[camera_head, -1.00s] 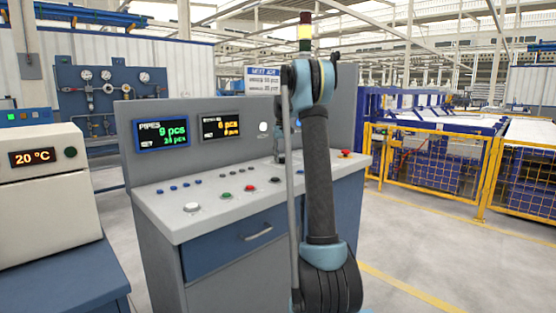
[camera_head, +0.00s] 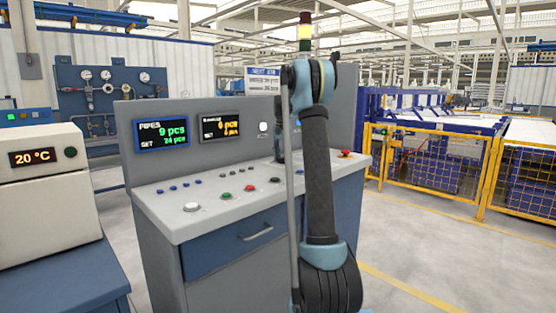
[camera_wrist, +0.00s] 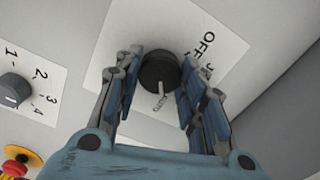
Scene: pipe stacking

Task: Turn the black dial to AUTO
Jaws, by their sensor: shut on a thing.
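The black dial (camera_wrist: 158,72) sits on a white label plate (camera_wrist: 118,38) in the wrist view. A pale pointer on the dial points toward the bottom of the picture, next to lettering that appears to read AUTO, partly hidden. The word OFF stands at the upper right of the dial. My gripper (camera_wrist: 157,86) has its blue-grey fingers on both sides of the dial and is shut on it. In the head view my gripper (camera_head: 280,143) is at the console panel, mostly hidden by my arm, and the dial cannot be made out.
A second knob (camera_wrist: 14,90) with numbers and a red-yellow button (camera_wrist: 20,158) lie left in the wrist view. The console (camera_head: 215,200) carries several buttons and two screens. A red stop button (camera_head: 345,153) is at its right end. A yellow fence (camera_head: 440,165) stands right.

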